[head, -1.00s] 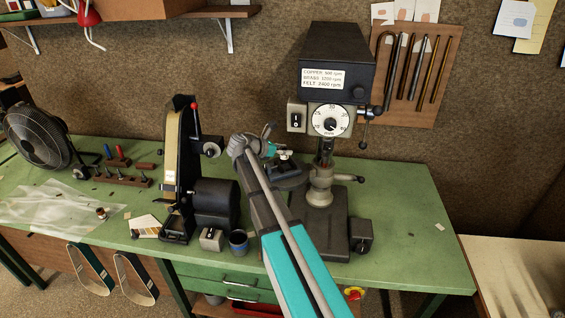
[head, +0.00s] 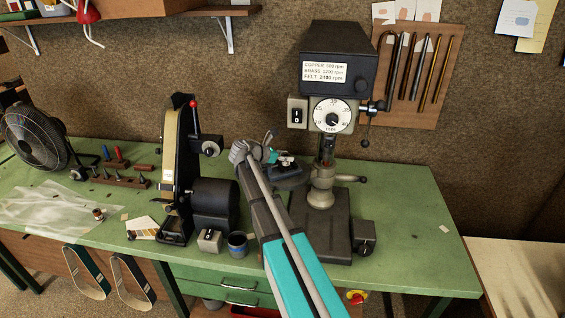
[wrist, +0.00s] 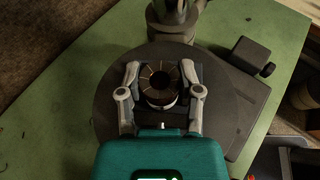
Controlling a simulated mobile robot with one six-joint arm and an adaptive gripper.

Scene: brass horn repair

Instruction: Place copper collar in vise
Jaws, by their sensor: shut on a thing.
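The copper collar (wrist: 160,82) is a dark brown ring with radial lines and a dark central hole, seen from above in the wrist view. My gripper (wrist: 161,78) is shut on it, one finger on each side. A dark block, seemingly the vise (wrist: 207,85), shows beside and under the fingers, on the drill press's round table (wrist: 110,92). I cannot tell whether the collar touches the vise or sits between its jaws. In the head view my gripper (head: 275,157) is over the round table, and the collar is too small and covered to make out.
The drill press (head: 338,75) stands behind my gripper, its column close by. A belt sander (head: 180,165) stands to the left, with a cup (head: 237,244) in front. A fan (head: 36,135) and plastic sheet (head: 55,208) lie farther left. The bench's right end is mostly clear.

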